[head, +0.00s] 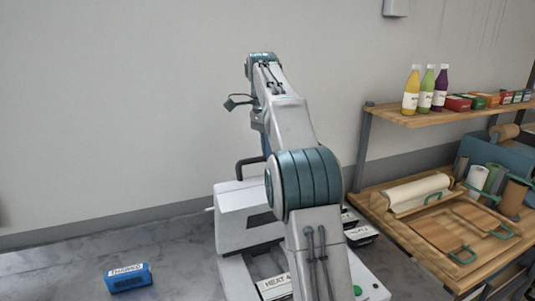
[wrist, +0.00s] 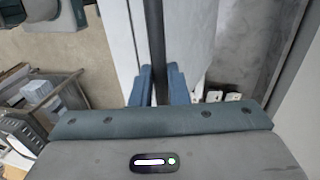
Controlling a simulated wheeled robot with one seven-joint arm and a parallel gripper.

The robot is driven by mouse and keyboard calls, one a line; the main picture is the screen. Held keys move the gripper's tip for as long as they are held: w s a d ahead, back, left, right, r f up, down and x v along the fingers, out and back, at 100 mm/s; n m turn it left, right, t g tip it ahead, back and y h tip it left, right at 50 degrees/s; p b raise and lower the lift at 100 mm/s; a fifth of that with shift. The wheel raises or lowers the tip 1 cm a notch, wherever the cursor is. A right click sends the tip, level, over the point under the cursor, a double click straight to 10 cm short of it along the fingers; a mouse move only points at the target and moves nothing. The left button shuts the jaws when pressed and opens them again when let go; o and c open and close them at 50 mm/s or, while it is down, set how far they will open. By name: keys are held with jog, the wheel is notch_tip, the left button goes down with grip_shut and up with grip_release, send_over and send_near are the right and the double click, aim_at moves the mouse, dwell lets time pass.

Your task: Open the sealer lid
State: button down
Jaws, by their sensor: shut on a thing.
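The sealer's pale base (head: 232,272) stands on the counter, partly hidden by my arm and bearing a "HEAT" label. Its white lid (head: 233,197) appears raised above the base; the exact angle is hard to judge. A dark bar handle (head: 240,168) sticks up at the lid's back. In the wrist view, my gripper (wrist: 160,82) has its two blue fingers closed on the dark handle bar (wrist: 156,40), with the white lid panel (wrist: 190,35) beyond. In the head view my arm mostly hides the gripper.
A blue "THIMBO"-like labelled block (head: 128,278) lies on the grey counter (head: 60,275) at left. A wooden shelf unit (head: 415,119) with bottles, boxes and paper rolls stands at right. The wall behind the arm is bare.

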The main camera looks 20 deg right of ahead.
jog(key=shift+w+a+f, duration=0.1)
jog(key=shift+w+f, duration=0.05)
jog(key=shift+w, duration=0.15)
jog(key=c, duration=1.8)
grip_release()
jog(key=o, duration=0.4)
jog(key=shift+w+f, duration=0.1)
jog(key=shift+w, duration=0.35)
